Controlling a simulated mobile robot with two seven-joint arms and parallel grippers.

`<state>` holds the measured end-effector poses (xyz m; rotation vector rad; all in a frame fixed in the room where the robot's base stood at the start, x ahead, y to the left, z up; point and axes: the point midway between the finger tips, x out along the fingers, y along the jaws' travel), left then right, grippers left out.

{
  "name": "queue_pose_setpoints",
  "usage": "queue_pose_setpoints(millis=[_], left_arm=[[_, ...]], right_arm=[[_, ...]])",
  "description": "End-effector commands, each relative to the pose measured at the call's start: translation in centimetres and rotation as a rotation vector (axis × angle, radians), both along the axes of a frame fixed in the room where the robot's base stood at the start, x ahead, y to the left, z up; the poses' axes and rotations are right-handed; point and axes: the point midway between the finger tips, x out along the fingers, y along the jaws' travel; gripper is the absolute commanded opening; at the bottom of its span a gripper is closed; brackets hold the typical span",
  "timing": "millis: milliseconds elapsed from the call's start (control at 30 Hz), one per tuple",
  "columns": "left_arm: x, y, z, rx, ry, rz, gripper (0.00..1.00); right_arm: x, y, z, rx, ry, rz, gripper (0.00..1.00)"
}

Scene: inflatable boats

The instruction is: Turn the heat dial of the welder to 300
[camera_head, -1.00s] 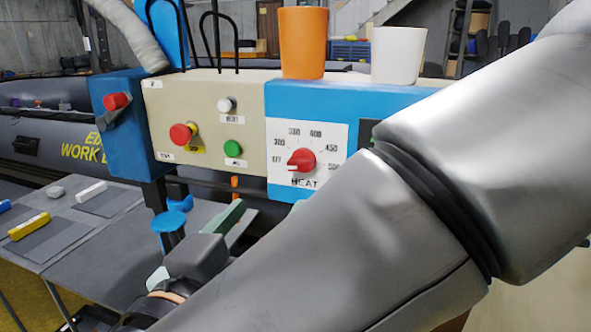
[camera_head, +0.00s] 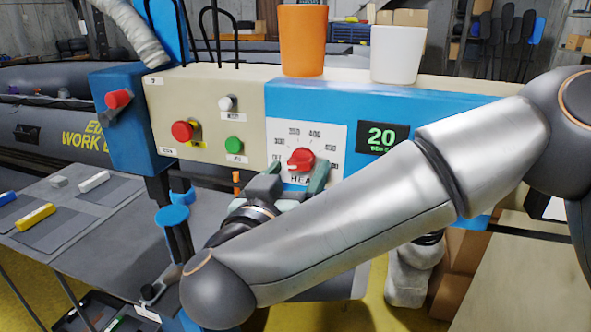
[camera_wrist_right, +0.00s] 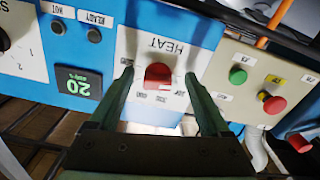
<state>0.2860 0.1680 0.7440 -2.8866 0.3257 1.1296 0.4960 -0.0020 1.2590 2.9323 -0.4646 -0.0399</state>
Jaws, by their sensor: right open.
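The red heat dial (camera_head: 301,160) sits on a white HEAT plate (camera_head: 335,132) on the welder's blue front. Its pale pointer mark faces left, towards the OFF end of the scale. My right gripper (camera_head: 292,181) is open at the plate, one finger on each side of the dial and slightly below it in the head view. In the right wrist view the dial (camera_wrist_right: 158,76) lies between the two open fingers (camera_wrist_right: 158,84), with gaps visible on both sides. Contact is not apparent. The green display (camera_head: 381,137) reads 20. My left gripper is not in view.
A red button (camera_head: 182,131), a green button (camera_head: 234,145) and a white button (camera_head: 226,103) are left of the dial. An orange cup (camera_head: 303,40) and a white cup (camera_head: 398,54) stand on top. A grey table (camera_head: 110,245) lies below left.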

Motion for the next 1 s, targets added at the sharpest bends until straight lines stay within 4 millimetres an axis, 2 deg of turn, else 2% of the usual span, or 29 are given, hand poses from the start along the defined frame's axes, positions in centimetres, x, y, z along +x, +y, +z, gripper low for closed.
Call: queue_pose_setpoints(millis=[67,767,800,1000], left_arm=[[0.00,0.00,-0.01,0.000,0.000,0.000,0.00],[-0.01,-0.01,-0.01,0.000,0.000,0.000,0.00],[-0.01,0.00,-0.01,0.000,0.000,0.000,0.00],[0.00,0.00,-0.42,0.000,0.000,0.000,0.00]], right_arm=[[-0.01,0.00,0.00,0.000,0.000,0.000,0.81],[-0.07,0.02,0.02,0.000,0.000,0.000,0.02],[-0.07,0.02,0.02,0.000,0.000,0.000,0.00],[-0.06,0.03,-0.12,0.011,-0.004,0.000,0.00]])
